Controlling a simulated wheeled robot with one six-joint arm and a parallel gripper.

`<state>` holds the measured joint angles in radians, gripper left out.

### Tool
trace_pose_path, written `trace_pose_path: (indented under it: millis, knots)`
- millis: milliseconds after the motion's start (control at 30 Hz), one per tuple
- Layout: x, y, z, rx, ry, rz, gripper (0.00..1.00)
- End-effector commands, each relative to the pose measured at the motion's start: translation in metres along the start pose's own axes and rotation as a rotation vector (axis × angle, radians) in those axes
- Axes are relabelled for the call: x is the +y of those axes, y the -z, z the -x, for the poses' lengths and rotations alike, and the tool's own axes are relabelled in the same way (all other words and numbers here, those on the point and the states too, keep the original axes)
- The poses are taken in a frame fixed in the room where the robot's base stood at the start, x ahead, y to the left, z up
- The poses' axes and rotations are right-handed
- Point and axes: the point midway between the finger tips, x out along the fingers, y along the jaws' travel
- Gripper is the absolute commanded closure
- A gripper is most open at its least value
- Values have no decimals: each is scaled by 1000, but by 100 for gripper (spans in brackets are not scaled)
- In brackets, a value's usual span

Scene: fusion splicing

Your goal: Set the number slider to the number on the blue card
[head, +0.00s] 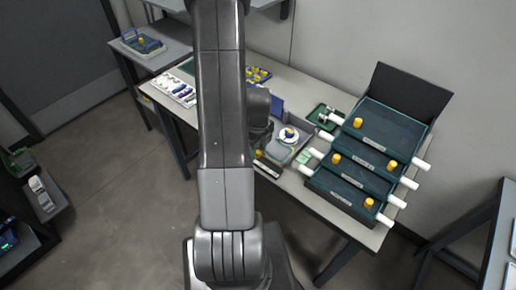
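The dark end of my arm, with what looks like my gripper (260,138), hangs over the middle of the table. My own upright arm link hides much of it, and its fingers cannot be made out. A small blue upright panel (277,105) stands just right of it; I cannot tell whether this is the blue card, and no number on it is readable. I cannot tell whether that knob belongs to the number slider.
Dark green trays (350,170) with yellow knobs and white side handles fill the table's right part, with a black panel (408,92) behind. A white rack (176,88) lies at the left end. A side shelf (150,50) stands further left. Open floor lies left of the table.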

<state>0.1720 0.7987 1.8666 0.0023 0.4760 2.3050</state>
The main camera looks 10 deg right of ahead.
Motion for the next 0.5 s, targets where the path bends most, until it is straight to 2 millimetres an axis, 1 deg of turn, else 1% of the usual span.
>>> trace_pose_path:
  millis: [133,367,500]
  knots:
    - [0,0,-4,0,0,0,62]
    - [0,0,-4,0,0,0,62]
    - [0,0,-4,0,0,0,89]
